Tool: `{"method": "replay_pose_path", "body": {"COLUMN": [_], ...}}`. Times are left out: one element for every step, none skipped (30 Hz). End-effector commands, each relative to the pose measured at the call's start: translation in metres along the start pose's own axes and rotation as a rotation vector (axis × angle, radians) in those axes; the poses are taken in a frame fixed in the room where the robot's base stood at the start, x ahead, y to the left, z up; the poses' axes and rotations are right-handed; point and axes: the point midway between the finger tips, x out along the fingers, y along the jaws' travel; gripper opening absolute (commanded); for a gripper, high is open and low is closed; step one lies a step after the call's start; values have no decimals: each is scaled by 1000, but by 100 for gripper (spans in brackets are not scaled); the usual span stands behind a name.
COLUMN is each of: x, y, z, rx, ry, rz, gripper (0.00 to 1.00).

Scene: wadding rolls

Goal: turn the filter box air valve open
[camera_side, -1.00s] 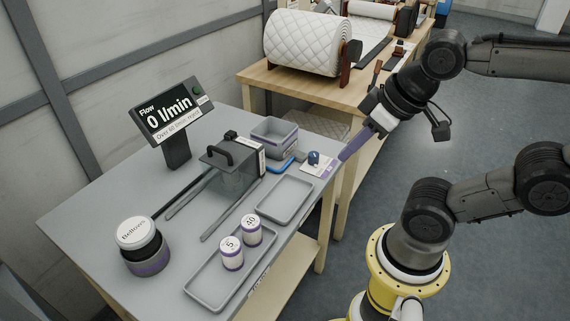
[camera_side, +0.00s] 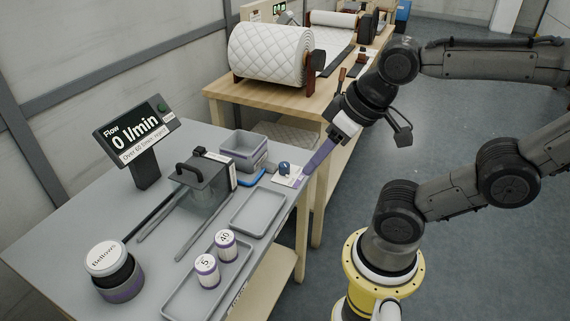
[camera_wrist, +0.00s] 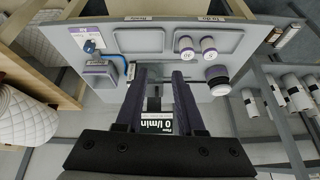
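The air valve is a small blue knob (camera_side: 284,168) on a white and purple plate at the table's right edge. In the wrist view the knob (camera_wrist: 89,46) is at upper left, well left of my fingers. The dark grey filter box (camera_side: 205,178) with a handle stands on the table; a blue hose (camera_side: 253,179) lies between it and the valve. In the wrist view my fingers largely hide the box. My gripper (camera_side: 308,172) is just right of the valve plate. Its purple fingers (camera_wrist: 159,74) are apart with nothing held between them.
The flow display (camera_side: 135,140) reads 0 l/min. A grey bin (camera_side: 238,143) is behind the hose. Empty tray (camera_side: 258,207) and a tray (camera_side: 187,308) with weights marked 5 and 40 are in front. The bellows jar (camera_side: 108,262) stands at left; a quilted roll (camera_side: 268,55) is behind.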

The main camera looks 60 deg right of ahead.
Motion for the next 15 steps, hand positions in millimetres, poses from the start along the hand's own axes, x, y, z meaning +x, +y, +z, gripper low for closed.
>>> {"method": "replay_pose_path", "body": {"x": [-3,-6,-10,-12,-13,-14,-14,-13,-11,-9,-6,-1,3,8,16], "y": [-2,-4,-8,-10,-13,-14,-15,-14,-13,-11,-8,-4,1,6,16], "z": [-4,-7,-13,-19,-25,-34,-42,-50,-62,-70,-79,-90,-99,-108,-120], "rx": [58,100,161,213,268,351,415,486,583,655,727,824,898,973,1080], "ry": [7,13,17,15,10,-2,-12,-24,-43,-56,-70,-88,-102,-117,-139], "rz": [-11,-19,-32,-43,-51,-59,-62,-64,-64,-63,-60,-55,-51,-45,-36], "gripper": [49,54,61,67,72,74,74,74,74,74,74,74,74,74,74]}}
